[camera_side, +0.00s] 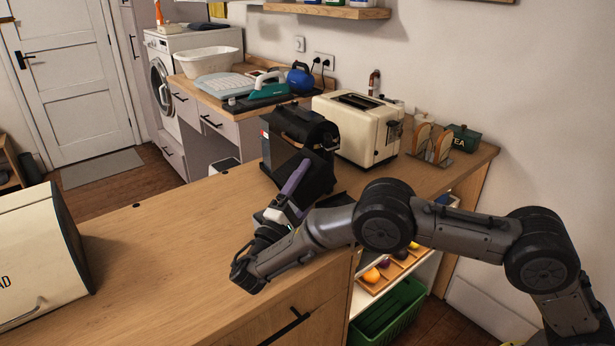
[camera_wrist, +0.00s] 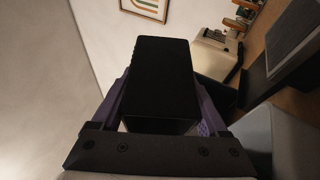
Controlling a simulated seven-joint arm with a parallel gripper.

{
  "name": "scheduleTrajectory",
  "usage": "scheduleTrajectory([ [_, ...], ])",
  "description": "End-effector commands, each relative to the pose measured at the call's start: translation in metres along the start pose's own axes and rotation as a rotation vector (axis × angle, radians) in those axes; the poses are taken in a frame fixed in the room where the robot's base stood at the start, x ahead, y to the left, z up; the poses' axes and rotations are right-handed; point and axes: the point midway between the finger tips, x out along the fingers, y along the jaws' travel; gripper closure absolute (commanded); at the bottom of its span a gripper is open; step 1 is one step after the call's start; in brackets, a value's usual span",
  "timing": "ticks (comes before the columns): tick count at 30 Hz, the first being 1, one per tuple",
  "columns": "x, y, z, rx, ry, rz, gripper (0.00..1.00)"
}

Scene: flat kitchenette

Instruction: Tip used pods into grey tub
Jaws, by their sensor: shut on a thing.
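My gripper (camera_side: 298,182) has purple fingers and is shut on a black box-shaped pod container (camera_wrist: 160,75), which fills the middle of the wrist view. In the side view the container (camera_side: 318,178) is held above the counter, close in front of the black coffee machine (camera_side: 298,128). The container looks tilted; its inside and any pods are hidden. I cannot pick out a grey tub with certainty. A pale grey shape (camera_wrist: 275,135) at the lower right of the wrist view is cut off and unclear.
The wooden counter (camera_side: 170,228) is clear left of my gripper, up to a cream bread bin (camera_side: 35,255). A cream toaster (camera_side: 358,128) and toast rack (camera_side: 430,145) stand behind. A pale box (camera_side: 224,165) shows past the counter's far edge. A green crate (camera_side: 390,315) sits below.

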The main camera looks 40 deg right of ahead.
Motion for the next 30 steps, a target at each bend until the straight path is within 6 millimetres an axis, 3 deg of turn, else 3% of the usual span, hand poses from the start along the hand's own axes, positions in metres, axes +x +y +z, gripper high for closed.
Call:
scheduleTrajectory([
  [8,0.004,-0.004,0.003,0.065,-0.003,-0.143,0.79],
  [20,0.017,-0.024,0.008,0.32,-0.007,-0.74,0.79],
  [30,0.017,-0.019,0.008,0.539,-0.011,-1.26,0.79],
])
